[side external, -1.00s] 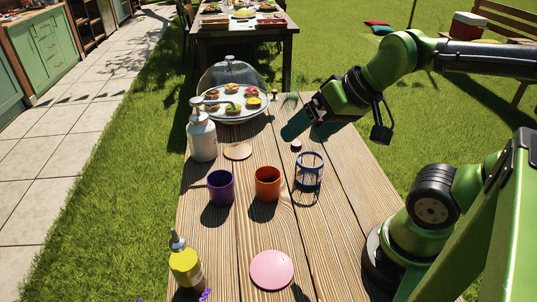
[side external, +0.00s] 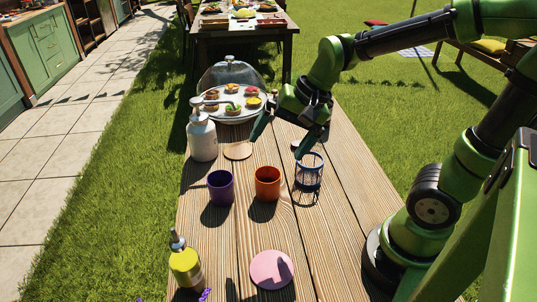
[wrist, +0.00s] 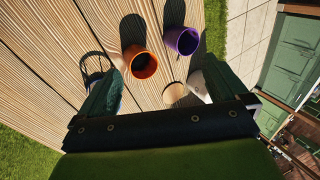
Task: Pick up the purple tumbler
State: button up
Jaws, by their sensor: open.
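The purple tumbler (side external: 221,188) stands upright on the wooden table, left of the orange tumbler (side external: 267,184). My gripper (side external: 280,146) is open and empty, above the table behind the tumblers, with its fingers pointing down. In the wrist view the purple tumbler (wrist: 183,40) is beyond the fingertips, near the table edge. The orange tumbler (wrist: 143,64) shows between my open fingers in that view. Nothing is between the fingers at their tips.
A blue wire-framed glass (side external: 309,171) stands right of the orange tumbler. A white pump bottle (side external: 202,136), a round wooden coaster (side external: 238,151) and a domed cake plate (side external: 231,113) are behind. A yellow bottle (side external: 185,264) and pink disc (side external: 271,270) are in front.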

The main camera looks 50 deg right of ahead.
aim_at(217, 189)
jog(key=w+f+m+y, duration=0.1)
jog(key=w+f+m, duration=0.3)
jog(key=w+m, duration=0.9)
jog(key=a+f+m, duration=0.1)
jog(key=f, duration=0.2)
jog(key=a+f+m, duration=0.1)
jog(key=f, duration=0.2)
jog(key=a+f+m, duration=0.1)
jog(key=f, duration=0.2)
jog(key=shift+a+f+m, duration=0.1)
jog(key=shift+a+m, duration=0.15)
jog(key=shift+m, duration=0.15)
jog(key=shift+a+x, duration=0.15)
jog(key=shift+x, duration=1.4)
jog(key=shift+a+x, duration=0.1)
jog(key=shift+x, duration=1.5)
jog(key=shift+s, duration=0.15)
